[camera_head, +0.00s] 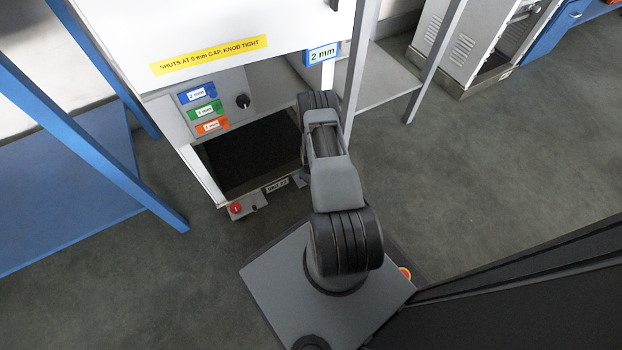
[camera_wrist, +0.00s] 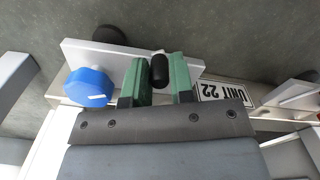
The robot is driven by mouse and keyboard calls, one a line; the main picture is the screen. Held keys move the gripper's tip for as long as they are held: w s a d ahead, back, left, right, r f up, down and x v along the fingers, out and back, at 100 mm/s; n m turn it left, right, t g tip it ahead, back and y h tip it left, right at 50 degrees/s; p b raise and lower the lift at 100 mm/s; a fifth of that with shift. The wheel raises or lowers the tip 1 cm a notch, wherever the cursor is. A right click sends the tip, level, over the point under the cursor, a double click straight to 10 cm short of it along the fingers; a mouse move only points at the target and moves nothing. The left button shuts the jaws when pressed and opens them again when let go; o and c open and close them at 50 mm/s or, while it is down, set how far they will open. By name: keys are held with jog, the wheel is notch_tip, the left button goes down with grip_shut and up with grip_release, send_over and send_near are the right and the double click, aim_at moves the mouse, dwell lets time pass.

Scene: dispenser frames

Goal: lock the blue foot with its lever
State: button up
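The blue foot shows as a blue, many-sided knob (camera_wrist: 88,87) with a white mark, at the left of the wrist view, by a light grey rail (camera_wrist: 100,55). A black rounded lever end (camera_wrist: 159,70) lies between the green fingers of my gripper (camera_wrist: 160,80), to the right of the blue knob. The gap at the fingertips looks about as wide as the lever end. I cannot tell whether the fingers press on it. The lever's base is hidden. In the head view my arm covers the gripper, the blue knob and the lever.
A "UNIT 22" plate (camera_wrist: 222,92) is right of the fingers. In the head view, a red knob (camera_head: 235,207) sits at the white cabinet's lower left corner. A blue-framed table (camera_head: 70,190) stands left. Open floor (camera_head: 480,170) lies to the right.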

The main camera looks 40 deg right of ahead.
grip_shut()
jog(key=shift+a, duration=0.1)
jog(key=a+m, duration=0.1)
jog(key=m, duration=0.1)
jog(key=a+m, duration=0.1)
jog(key=m, duration=0.2)
jog(key=shift+s+a+b, duration=0.2)
jog(key=shift+b, duration=0.2)
jog(key=m, duration=0.1)
jog(key=a+m, duration=0.1)
jog(key=m, duration=0.1)
jog(key=shift+w+a+m+b, duration=0.2)
jog(key=shift+a+m+b, duration=0.1)
jog(key=shift+m, duration=0.1)
jog(key=shift+w+a+m+b, duration=0.2)
jog(key=shift+a+m, duration=0.1)
jog(key=shift+m, duration=0.5)
jog(key=shift+w+a+m+b, duration=0.15)
jog(key=shift+a+m, duration=0.15)
jog(key=shift+m, duration=0.5)
